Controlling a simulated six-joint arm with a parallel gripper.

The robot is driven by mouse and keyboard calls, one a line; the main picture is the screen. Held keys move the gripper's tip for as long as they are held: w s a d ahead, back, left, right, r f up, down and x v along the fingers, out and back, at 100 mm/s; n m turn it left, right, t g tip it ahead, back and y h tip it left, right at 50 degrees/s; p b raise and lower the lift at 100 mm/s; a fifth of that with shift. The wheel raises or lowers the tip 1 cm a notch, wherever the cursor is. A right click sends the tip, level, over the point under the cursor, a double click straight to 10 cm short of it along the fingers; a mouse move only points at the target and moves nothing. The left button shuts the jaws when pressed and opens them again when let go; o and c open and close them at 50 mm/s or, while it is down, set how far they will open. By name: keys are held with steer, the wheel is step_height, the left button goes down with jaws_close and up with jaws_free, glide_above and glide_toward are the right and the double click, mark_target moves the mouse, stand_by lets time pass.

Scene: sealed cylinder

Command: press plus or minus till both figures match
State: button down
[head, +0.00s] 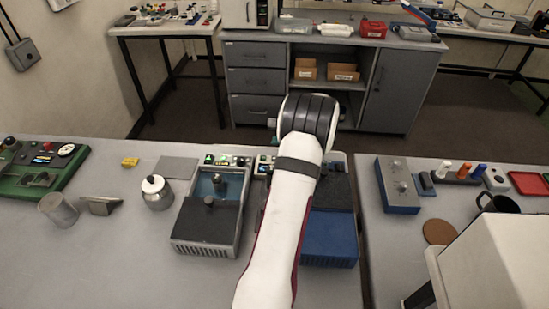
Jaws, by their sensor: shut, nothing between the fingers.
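A grey unit (193,248) with a dark top, a blue recess and a dark knob stands in the middle of the near table. At its back edge is a small panel with lit displays (222,161) and buttons. A blue unit (330,240) with a dark top stands to its right, partly behind my arm. Part of another small lit panel (264,165) shows at its back left. The figures and any plus or minus marks are too small to read. My arm reaches over the blue unit, and its black wrist joint hides the gripper.
A blue-grey box (397,187) stands on the right table, across a gap. The near table's front left is clear.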

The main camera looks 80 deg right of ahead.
steer(key=shift+f, duration=2.3)
steer(key=shift+f, duration=0.1)
steer(key=shift+f, duration=0.3)
steer(key=shift+f, duration=0.35)
stand_by(0.7)
steer(key=shift+r, duration=0.75)
steer(key=shift+r, duration=2.55)
stand_by(0.5)
